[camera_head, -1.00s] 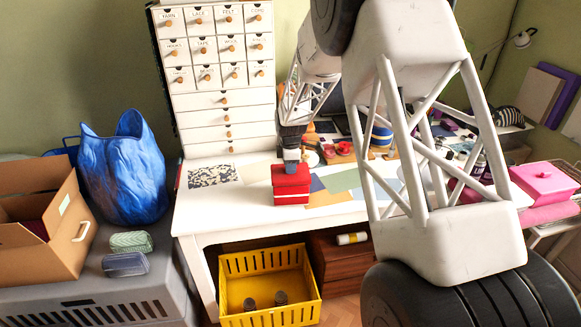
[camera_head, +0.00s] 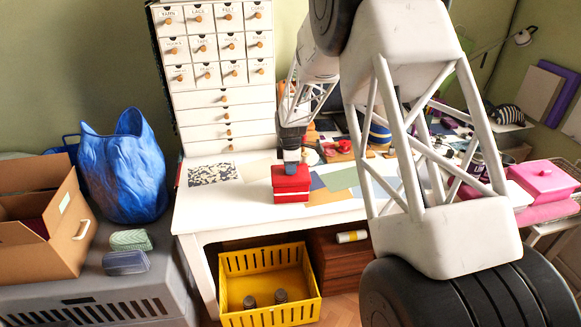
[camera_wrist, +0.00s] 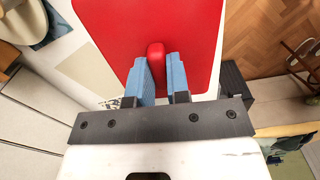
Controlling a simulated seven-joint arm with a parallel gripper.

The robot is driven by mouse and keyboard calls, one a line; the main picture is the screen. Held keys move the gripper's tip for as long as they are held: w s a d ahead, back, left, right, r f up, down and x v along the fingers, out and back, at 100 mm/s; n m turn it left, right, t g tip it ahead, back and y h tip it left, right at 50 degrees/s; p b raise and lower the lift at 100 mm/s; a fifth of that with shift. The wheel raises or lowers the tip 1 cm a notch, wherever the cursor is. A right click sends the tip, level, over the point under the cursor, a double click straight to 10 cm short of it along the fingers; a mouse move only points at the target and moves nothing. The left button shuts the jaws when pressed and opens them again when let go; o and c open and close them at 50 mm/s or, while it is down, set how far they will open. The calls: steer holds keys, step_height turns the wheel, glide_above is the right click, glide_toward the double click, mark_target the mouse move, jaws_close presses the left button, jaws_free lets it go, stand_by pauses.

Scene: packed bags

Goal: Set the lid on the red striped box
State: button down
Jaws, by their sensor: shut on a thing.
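The red striped box (camera_head: 291,196), red with a white band, stands on the white table near its front edge. The flat red lid (camera_wrist: 195,30) is directly above it and shows in the head view as the red top (camera_head: 283,172). My gripper (camera_wrist: 157,62) points down, its blue fingers shut on the lid's red knob (camera_wrist: 156,50). In the head view my gripper (camera_head: 291,166) is over the middle of the box. The lid looks lined up with the box; I cannot tell whether it fully touches the rim. The lid hides the box in the wrist view.
A white drawer cabinet (camera_head: 222,100) stands behind the table (camera_head: 240,208). Coloured sheets (camera_head: 340,180) lie right of the box. A yellow crate (camera_head: 268,300) is below the table. A pink box (camera_head: 545,182) is at far right, a blue bag (camera_head: 123,170) at left.

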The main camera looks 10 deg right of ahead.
steer(key=shift+f, duration=0.45)
steer(key=c, duration=1)
jaws_free()
steer(key=shift+r, duration=3.9)
